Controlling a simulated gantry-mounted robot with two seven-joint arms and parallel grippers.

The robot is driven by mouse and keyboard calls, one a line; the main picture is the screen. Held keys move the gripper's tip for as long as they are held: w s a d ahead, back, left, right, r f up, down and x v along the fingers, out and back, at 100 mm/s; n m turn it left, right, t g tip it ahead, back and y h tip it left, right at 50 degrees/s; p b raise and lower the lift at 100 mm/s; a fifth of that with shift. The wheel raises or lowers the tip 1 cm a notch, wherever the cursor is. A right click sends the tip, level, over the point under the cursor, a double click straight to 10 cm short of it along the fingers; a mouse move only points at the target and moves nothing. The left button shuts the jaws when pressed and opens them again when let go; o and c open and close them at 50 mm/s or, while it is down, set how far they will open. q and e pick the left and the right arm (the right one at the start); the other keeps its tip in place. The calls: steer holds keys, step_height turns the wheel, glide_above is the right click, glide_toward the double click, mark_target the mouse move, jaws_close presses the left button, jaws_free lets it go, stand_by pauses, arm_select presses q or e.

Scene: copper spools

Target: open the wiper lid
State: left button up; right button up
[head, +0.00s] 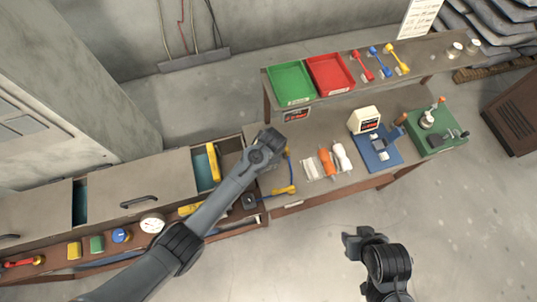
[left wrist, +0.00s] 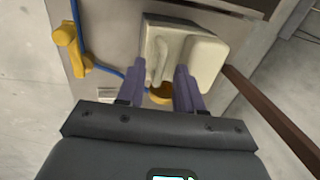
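A cream box, which looks like the wiper box, shows in the left wrist view with a raised handle on its pale lid (left wrist: 166,45). A second pale rounded part (left wrist: 206,64) lies beside the lid on the right; the lid looks shut. My left gripper (left wrist: 158,80) is open, with its two fingers apart and nothing gripped. The handle's near end shows between and beyond the fingertips; I cannot tell whether they touch it. In the head view my left gripper (head: 268,142) is over the bench's left end and hides the box. My right gripper (head: 355,238) hangs over bare floor; its finger gap is unclear.
A blue cable (left wrist: 110,66) with yellow ends (left wrist: 68,36) runs beside the box. On the bench are an orange bottle (head: 327,163), a white bottle (head: 342,156), a blue fixture (head: 378,150) and a green fixture (head: 436,127). Green (head: 291,98) and red (head: 348,87) trays stand behind.

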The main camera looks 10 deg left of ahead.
arm_select(q)
steer(key=shift+c, duration=0.3)
jaws_close()
stand_by(1.1)
